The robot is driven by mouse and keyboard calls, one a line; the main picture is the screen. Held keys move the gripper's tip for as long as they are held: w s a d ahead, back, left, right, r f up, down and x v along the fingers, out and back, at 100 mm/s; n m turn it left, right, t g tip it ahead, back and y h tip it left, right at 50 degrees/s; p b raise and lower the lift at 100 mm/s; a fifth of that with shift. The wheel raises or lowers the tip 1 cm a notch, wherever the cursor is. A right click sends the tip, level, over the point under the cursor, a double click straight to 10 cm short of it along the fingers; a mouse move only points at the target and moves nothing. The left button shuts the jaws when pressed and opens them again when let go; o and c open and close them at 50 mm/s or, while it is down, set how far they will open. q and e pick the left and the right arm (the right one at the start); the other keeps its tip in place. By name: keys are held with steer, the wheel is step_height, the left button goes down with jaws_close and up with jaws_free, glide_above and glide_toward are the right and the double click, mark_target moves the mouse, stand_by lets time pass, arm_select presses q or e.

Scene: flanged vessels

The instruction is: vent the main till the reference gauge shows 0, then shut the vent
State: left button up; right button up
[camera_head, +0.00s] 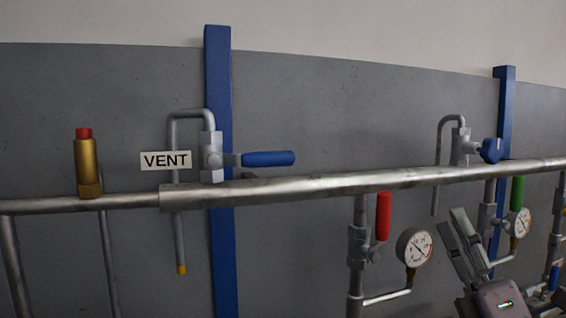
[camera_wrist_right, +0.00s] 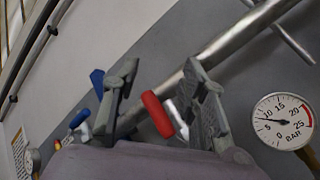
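The vent valve (camera_head: 210,158) is on the main pipe (camera_head: 300,188) beside a VENT label (camera_head: 166,161). Its blue lever (camera_head: 268,159) points sideways to the right, along the pipe. The valve's bent outlet tube (camera_head: 179,235) hangs down to a yellow tip. A round gauge (camera_head: 415,247) is below the pipe; in the right wrist view a gauge (camera_wrist_right: 283,122) marked BAR has its needle a little above 5. I cannot tell which gauge is the reference. My right gripper (camera_head: 453,216) is open and empty, just right of the gauge; its parted fingers show in the wrist view (camera_wrist_right: 160,68).
A red lever (camera_head: 383,216) stands upright left of the gauge. To the right are another blue-handled valve (camera_head: 489,150), a green lever (camera_head: 517,192) and a second gauge (camera_head: 519,222). A brass fitting with red cap (camera_head: 86,165) is at left. Blue posts (camera_head: 222,270) stand behind.

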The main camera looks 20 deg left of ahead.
steer(key=s+a+r+n+g+y, duration=0.3)
steer(key=r+n+g+y, duration=0.25)
steer(key=n+g, duration=0.4)
steer(key=s+a+r+n+g+y, duration=0.35)
steer(key=n+g+y, duration=0.3)
steer(key=n, duration=0.65)
steer(key=n+g+h, duration=0.5)
steer(key=n+h, duration=0.4)
steer(key=n, duration=0.7)
glide_toward(281, 160)
steer(key=p+x, duration=0.4)
steer(key=x, duration=0.7)
steer(key=shift+w+a+p, duration=0.1)
steer(key=shift+a+p, duration=0.15)
steer(key=shift+p, duration=0.05)
arm_select(q)
step_height(281, 160, up, 5)
steer(key=shift+s+f, duration=0.1)
steer(key=shift+f, duration=0.1)
arm_select(e)
steer(key=shift+c, duration=0.6)
jaws_close()
